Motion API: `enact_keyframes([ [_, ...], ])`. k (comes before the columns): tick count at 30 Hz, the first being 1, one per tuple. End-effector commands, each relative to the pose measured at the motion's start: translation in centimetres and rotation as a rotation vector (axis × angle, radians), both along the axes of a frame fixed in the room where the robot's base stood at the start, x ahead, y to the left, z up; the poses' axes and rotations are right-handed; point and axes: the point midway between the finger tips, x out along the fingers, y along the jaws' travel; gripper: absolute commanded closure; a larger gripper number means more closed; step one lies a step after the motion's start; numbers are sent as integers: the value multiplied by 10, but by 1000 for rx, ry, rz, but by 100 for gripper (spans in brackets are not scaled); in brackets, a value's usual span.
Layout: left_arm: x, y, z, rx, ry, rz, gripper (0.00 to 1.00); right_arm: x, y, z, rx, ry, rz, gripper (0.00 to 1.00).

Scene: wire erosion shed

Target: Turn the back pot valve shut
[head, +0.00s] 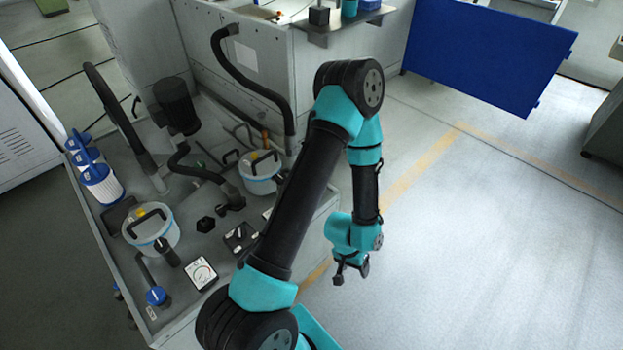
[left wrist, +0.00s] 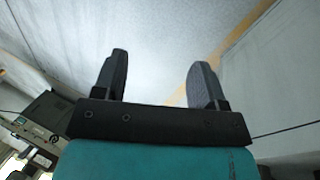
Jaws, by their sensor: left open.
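Two white pots with light blue bands stand on the grey machine deck in the head view. The back pot (head: 260,171) has a dark lid handle, and a black fitting (head: 232,203) sits low beside it. I cannot tell for sure which part is its valve or how it is turned. The front pot (head: 151,231) stands nearer, lower left. My left gripper (head: 350,274) hangs over the floor to the right of the deck, apart from both pots. In the left wrist view its fingers (left wrist: 160,80) are spread with nothing between them. My right gripper is not in view.
A gauge (head: 202,273), a blue-based black lever (head: 156,296), white cartridges (head: 102,185) and black hoses (head: 247,75) crowd the deck. A blue panel (head: 490,50) stands at the back right. The floor (head: 480,230) on the right is clear.

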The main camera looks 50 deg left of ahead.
Motion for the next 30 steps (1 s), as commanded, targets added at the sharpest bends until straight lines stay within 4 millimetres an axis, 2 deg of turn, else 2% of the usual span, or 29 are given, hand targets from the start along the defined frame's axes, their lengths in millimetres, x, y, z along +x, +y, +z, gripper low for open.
enact_keyframes([
  [5,47,55,7,-12,79,299,20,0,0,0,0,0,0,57],
  [8,77,104,19,-31,149,537,20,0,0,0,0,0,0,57],
  [12,108,187,51,-75,251,887,20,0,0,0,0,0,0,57],
  [16,119,269,94,-128,345,1201,20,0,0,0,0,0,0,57],
  [18,118,310,120,-160,393,1357,20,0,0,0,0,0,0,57],
  [21,112,357,155,-202,452,1535,20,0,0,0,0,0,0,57],
  [25,102,392,185,-238,503,1674,20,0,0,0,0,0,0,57],
  [30,98,403,195,-249,527,1720,20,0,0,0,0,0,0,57],
])
